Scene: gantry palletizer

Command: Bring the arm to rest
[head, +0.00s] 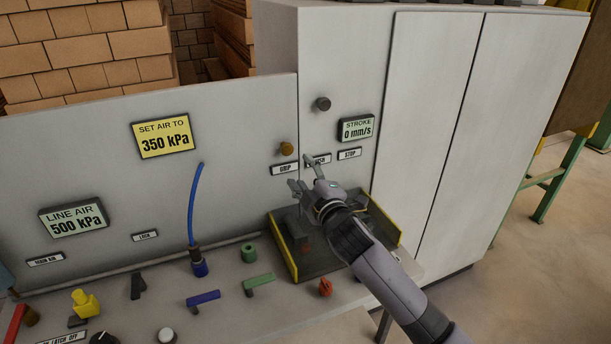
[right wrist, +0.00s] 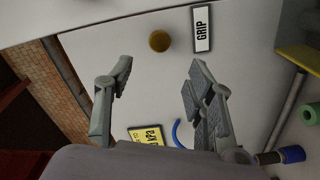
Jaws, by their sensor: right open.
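My right gripper (head: 304,174) is open and empty in the head view. It is in front of the grey panel, near the GRIP label (head: 285,169) and below the brass-coloured button (head: 287,148). Its arm comes in from the lower right. In the right wrist view the two fingers stand apart (right wrist: 160,90) with nothing between them. Beyond them are the brass button (right wrist: 160,41) and the GRIP label (right wrist: 202,29). My left gripper is not in view.
A black tray with yellow edges (head: 283,249) lies below my right gripper. A blue hose (head: 191,205), blue lever (head: 203,299), green lever (head: 260,281), red knob (head: 325,287) and yellow valve (head: 84,302) stand on the bench. A tall grey cabinet (head: 430,110) is on the right.

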